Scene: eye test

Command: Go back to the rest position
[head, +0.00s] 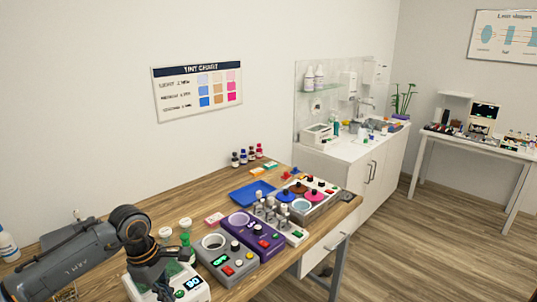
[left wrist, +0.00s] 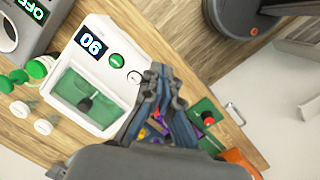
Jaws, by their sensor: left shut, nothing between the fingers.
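My left arm comes in from the left in the head view, over the near left part of the wooden table (head: 120,213). My left gripper (head: 165,287) points down beside and over a white device (head: 195,290) with a lit display. In the left wrist view my left gripper (left wrist: 165,78) is shut and empty, with its fingertips together. My right gripper is not in view.
A grey device (head: 220,262), a purple device (head: 250,238) and a blue tray (head: 250,193) stand right of the arm. Green and white bottles (head: 186,228) stand close behind the gripper. Small colourful items and an orange handle (left wrist: 240,158) lie near the fingers. The floor (head: 420,250) at right is clear.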

